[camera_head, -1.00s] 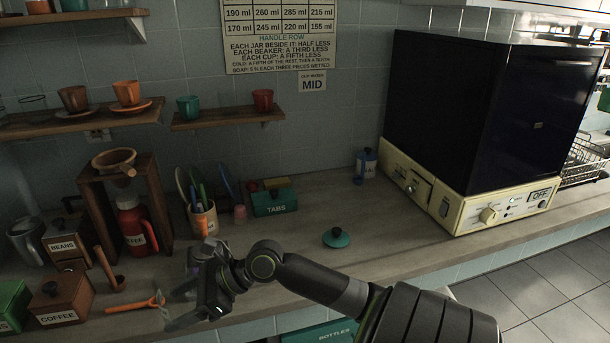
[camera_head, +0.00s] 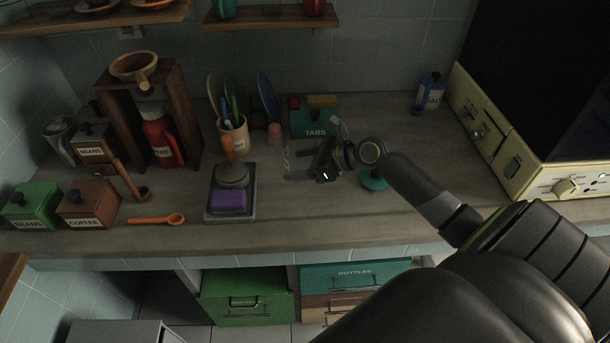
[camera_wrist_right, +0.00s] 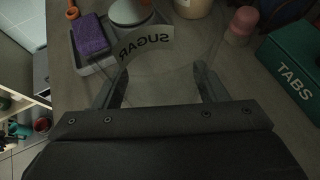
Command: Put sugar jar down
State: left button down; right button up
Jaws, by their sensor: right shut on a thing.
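In the head view my right gripper (camera_head: 312,168) is over the counter, in front of the green TABS box (camera_head: 315,122) and right of the dark tray. The jar is faint there, and I cannot tell whether its base touches the counter. My left gripper is not in view.
A teal lid (camera_head: 373,181) lies under my right arm. The counter's front strip is clear.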

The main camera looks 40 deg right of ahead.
aim_at(300, 186)
jog(key=shift+f, duration=0.95)
notch_tip(300, 186, down, 3)
jog(key=shift+f+b, duration=0.15)
jog(key=shift+b, duration=0.25)
jog(key=shift+f, duration=0.15)
jog(key=shift+f, duration=0.15)
jog(key=o, duration=1.9)
jog(key=shift+s+d+r, duration=0.1)
jog(key=shift+s+r, duration=0.05)
jog(key=shift+r, duration=0.1)
jog(key=v, duration=1.1)
jog(key=shift+s+d, duration=0.15)
jog(key=shift+s, duration=0.1)
jog(key=shift+r, duration=0.1)
